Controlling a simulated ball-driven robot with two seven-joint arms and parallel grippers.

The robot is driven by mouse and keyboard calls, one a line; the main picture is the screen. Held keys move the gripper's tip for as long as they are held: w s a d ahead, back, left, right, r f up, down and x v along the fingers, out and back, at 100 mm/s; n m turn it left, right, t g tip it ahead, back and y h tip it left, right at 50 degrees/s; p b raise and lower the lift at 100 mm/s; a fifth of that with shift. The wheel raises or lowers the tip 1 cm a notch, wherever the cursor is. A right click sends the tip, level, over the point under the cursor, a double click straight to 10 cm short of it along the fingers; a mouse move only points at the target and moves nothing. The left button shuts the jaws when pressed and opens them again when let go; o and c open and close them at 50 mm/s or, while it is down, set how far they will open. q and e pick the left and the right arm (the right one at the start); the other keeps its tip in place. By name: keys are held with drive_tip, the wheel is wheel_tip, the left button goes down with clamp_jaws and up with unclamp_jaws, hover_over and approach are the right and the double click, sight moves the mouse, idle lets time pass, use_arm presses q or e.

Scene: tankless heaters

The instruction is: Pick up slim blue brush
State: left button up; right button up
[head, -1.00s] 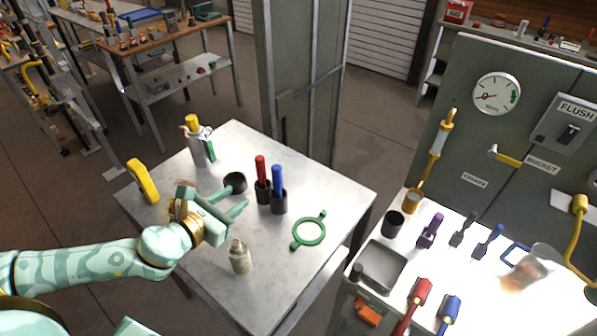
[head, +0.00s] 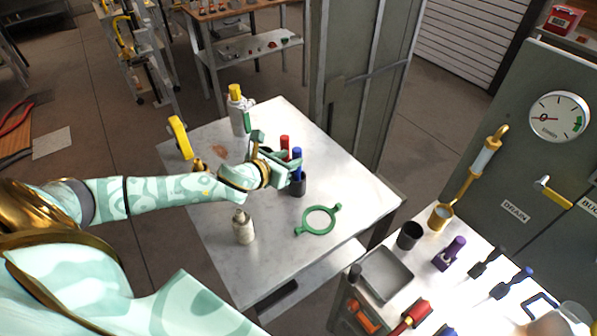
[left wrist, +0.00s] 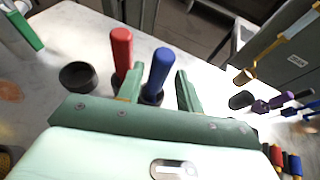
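The slim blue brush (head: 297,153) stands upright, its blue handle up, in a dark cup (head: 298,187) on the small metal table. My left gripper (head: 290,170) is at the cups, reaching in from the left. In the left wrist view the blue handle (left wrist: 159,70) shows between the two spread fingers of my left gripper (left wrist: 160,80), with gaps on both sides. A red-handled tool (left wrist: 122,50) stands just outside the left finger, and its top (head: 284,141) shows in the head view. The lower end of the brush is hidden. My right gripper is not in view.
A green ring (head: 320,220) and a pale bottle (head: 243,228) are on the table's near side. A yellow-capped bottle (head: 239,112) and a yellow tool (head: 180,137) stand at the back left. A workbench with a grey tray (head: 384,275) is at the right.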

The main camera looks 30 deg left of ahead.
sight(301, 152)
use_arm(q)
drive_tip(key=x, duration=0.5)
drive_tip(key=shift+w+d+r+b, duration=0.15)
drive_tip(key=shift+w+d+b, duration=0.05)
drive_tip(key=shift+w+b, duration=0.25)
drive_tip(key=shift+r, duration=0.1)
clamp_jaws()
